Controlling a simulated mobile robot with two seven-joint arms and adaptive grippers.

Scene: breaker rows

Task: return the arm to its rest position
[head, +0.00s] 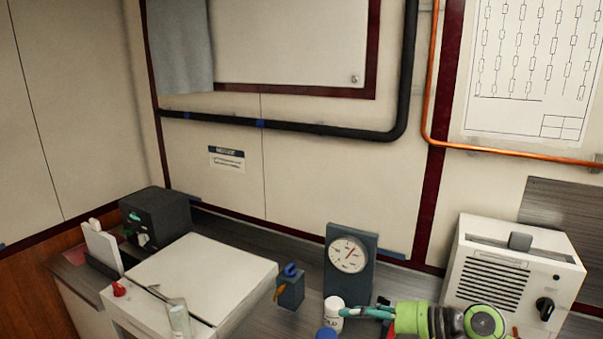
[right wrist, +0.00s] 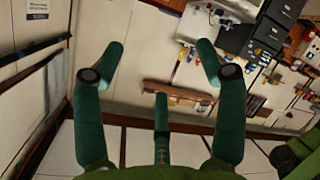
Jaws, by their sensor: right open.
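My right arm comes in at the lower right of the head view, with a green wrist and teal fingers. My right gripper (head: 366,312) points left there, in front of the counter, and partly overlaps a white jar in the picture. In the right wrist view my right gripper (right wrist: 160,65) has its teal fingers spread wide with nothing between them. The view past the fingers is tilted and shows walls and a distant counter. My left gripper is in neither view.
A dial gauge (head: 347,262), a small blue-grey padlock-like block (head: 290,289) and a white jar (head: 333,314) stand on the counter. A vented white unit (head: 513,270) is at right. A white box (head: 205,268) and black box (head: 155,218) are at left.

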